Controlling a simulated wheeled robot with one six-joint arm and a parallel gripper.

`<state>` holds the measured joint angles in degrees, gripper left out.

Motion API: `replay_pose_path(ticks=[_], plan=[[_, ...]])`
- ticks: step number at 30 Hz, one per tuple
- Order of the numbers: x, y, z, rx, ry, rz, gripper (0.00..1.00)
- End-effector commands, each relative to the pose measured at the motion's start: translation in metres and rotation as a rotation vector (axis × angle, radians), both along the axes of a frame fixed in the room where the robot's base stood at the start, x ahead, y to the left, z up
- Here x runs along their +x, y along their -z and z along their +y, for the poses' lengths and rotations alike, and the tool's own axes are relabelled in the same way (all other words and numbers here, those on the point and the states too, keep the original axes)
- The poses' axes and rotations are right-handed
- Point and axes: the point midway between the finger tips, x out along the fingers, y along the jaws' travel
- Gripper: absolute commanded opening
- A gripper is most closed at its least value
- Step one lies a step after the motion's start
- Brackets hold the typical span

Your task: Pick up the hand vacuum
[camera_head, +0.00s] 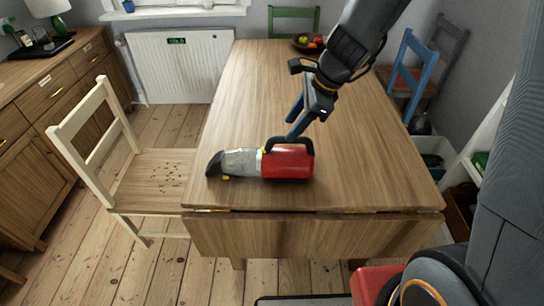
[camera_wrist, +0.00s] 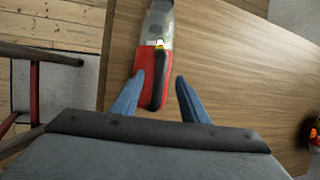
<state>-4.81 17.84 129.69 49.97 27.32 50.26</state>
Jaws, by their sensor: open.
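My gripper (camera_wrist: 165,84) is open, with nothing held. Whether a finger touches the vacuum I cannot tell.
The wooden table (camera_head: 345,185) is mostly clear. A fruit bowl (camera_head: 308,43) stands at its far end. A cream chair (camera_head: 145,172) with dark crumbs on its seat is at the left. A blue chair (camera_head: 410,75) stands at the right.

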Motion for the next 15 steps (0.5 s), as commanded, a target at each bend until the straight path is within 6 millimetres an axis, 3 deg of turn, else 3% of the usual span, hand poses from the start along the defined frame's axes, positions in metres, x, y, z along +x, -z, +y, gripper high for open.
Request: replay_pose_path(ticks=[15], plan=[[0.013,0.051,0.016,0.009,0.026,0.01,0.4]])
